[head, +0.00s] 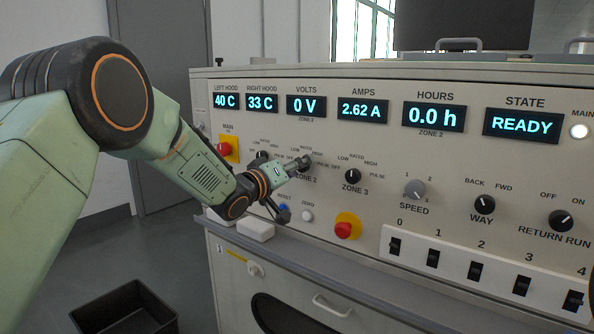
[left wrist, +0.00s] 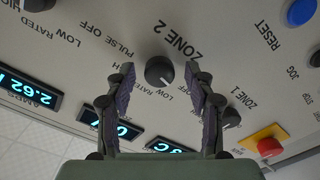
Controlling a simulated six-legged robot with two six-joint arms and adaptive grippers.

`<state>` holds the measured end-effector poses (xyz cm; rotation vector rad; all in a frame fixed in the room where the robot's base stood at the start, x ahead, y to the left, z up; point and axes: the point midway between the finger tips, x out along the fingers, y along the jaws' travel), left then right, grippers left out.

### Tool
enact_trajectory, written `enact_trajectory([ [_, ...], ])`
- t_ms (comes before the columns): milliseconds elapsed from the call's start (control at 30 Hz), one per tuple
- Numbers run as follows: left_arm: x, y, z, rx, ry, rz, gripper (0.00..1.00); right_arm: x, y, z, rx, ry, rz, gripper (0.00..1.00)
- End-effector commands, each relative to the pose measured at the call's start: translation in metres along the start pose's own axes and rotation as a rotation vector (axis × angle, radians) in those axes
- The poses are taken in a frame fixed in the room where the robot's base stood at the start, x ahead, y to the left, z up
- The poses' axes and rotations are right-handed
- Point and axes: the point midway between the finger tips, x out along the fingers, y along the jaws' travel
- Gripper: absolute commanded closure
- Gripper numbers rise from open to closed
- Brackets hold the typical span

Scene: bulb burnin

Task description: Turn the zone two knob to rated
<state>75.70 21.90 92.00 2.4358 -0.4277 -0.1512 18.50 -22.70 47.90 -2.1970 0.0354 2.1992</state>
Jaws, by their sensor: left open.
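The zone two knob (left wrist: 159,71) is a round black knob beside the "ZONE 2" lettering in the left wrist view, where the panel appears upside down. My left gripper (head: 303,162) is at the panel front in the head view and hides most of this knob there. In the left wrist view its two fingers stand open, one on each side of the knob, with gaps visible. Whether the fingertips reach as deep as the knob is hard to tell. My right gripper is in neither view.
The zone 3 knob (head: 352,176) is right of the gripper; the zone 1 knob (head: 262,156) is left, close to my arm. Below are a blue reset button (head: 284,208) and a red stop button (head: 344,229). The state display (head: 521,124) reads READY; volts read 0 V.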

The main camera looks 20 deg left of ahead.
Motion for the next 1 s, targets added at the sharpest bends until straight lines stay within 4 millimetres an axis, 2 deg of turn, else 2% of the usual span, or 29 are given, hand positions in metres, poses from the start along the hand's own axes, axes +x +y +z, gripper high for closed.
enact_trajectory([
  [133, -0.0002, 0.0003, -0.0002, 0.000, 0.000, 0.000, 0.48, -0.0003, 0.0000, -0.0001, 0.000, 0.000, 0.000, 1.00],
  [733, -0.0005, 0.0002, -0.0002, 0.000, 0.000, 0.000, 0.99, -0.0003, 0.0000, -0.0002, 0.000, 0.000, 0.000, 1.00],
  [1000, -0.0006, 0.0005, -0.0007, 0.024, 0.001, 0.000, 1.00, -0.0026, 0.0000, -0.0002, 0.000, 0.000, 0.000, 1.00],
])
